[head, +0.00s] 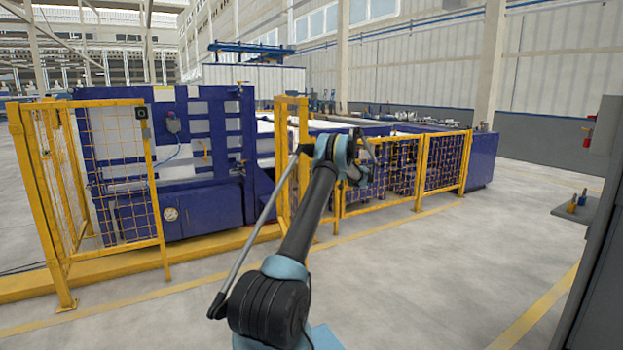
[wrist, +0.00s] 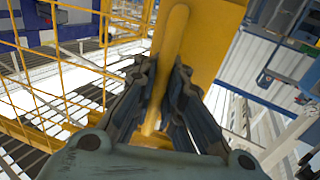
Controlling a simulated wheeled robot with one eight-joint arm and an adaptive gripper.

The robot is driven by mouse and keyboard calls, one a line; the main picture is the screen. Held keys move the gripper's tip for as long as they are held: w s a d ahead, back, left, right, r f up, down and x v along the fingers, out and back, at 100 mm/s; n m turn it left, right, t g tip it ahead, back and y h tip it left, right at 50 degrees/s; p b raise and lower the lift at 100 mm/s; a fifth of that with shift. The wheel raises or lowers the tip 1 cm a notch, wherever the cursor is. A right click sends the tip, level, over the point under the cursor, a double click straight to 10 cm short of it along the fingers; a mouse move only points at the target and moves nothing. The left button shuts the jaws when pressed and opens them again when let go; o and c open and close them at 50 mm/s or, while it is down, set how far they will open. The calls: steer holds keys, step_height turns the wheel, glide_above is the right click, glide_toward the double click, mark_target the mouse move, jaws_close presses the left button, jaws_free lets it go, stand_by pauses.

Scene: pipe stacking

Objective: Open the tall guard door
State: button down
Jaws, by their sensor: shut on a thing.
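A tall yellow mesh guard panel (head: 280,150), which appears to be the guard door, stands at the centre of the head view, seen at a steep angle and partly behind my arm. In the wrist view, my gripper (wrist: 163,82) is shut on a yellow bar handle (wrist: 174,38), with one ridged dark finger on each side of it. The bar runs in front of a wide yellow frame post (wrist: 215,40). In the head view the fingers and the handle are mostly hidden by my wrist.
Another tall yellow mesh panel (head: 120,175) stands at the left, with a wide gap between it and the centre panel. A blue machine (head: 225,205) lies behind. Low yellow fencing (head: 443,165) runs right. A grey cabinet (head: 600,240) stands at the right edge. The front floor is clear.

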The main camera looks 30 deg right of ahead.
steer(key=shift+s+d+f, duration=0.15)
steer(key=shift+s+d, duration=0.05)
steer(key=shift+d, duration=0.15)
steer(key=c, duration=1.7)
jaws_free()
steer(key=shift+o, duration=0.2)
steer(key=shift+w+a, duration=0.1)
step_height(320, 180, up, 10)
steer(key=shift+r, duration=0.1)
steer(key=shift+c, duration=0.3)
